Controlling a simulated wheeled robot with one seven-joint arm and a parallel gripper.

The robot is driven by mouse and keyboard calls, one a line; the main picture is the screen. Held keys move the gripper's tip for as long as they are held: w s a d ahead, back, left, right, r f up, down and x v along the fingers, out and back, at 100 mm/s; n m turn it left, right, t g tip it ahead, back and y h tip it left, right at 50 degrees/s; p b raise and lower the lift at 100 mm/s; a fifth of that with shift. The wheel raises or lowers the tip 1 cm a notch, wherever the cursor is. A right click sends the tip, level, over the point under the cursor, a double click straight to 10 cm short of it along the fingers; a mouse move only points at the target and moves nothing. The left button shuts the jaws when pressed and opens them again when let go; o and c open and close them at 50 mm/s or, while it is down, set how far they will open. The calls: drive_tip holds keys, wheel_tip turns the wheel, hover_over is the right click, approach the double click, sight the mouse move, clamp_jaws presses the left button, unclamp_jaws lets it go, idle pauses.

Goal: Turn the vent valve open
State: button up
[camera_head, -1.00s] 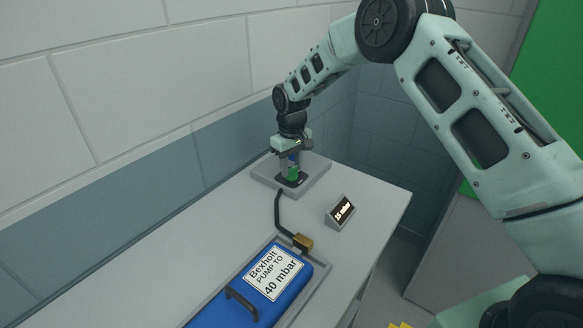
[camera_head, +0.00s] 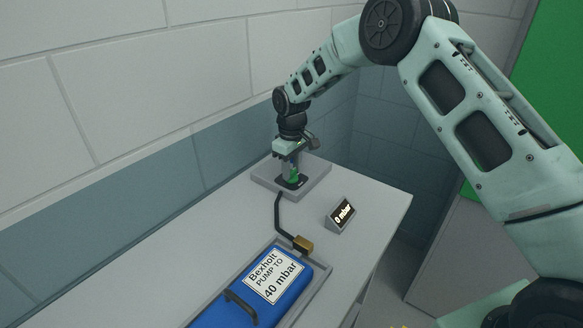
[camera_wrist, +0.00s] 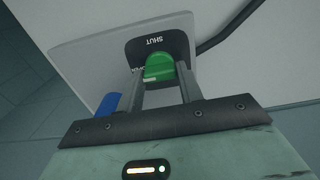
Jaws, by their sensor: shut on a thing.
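The vent valve is a green knob (camera_wrist: 159,68) on a black plate (camera_wrist: 150,49) marked "SHUT" and, partly hidden, a second word that looks like "OPEN". It also shows in the head view as a small green patch (camera_head: 294,177) under my gripper (camera_head: 290,165). In the wrist view my gripper (camera_wrist: 161,76) has its two fingers on either side of the knob, shut on it. A small display (camera_head: 341,214) to the right of the valve reads "0 mbar".
A blue case (camera_head: 236,303) labelled "Bexholt PUMP TO 40 mbar" lies in a grey tray on the bench (camera_head: 225,240). A dark hose (camera_head: 278,215) runs from a brass fitting (camera_head: 303,244) toward the valve base (camera_head: 318,183). The wall is close behind.

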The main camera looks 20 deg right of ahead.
sight(292, 170)
drive_tip(key=o, duration=1)
drive_tip(key=shift+r, duration=0.15)
wheel_tip(292, 170, up, 17)
drive_tip(key=b, duration=0.3)
drive_tip(key=shift+r, duration=0.15)
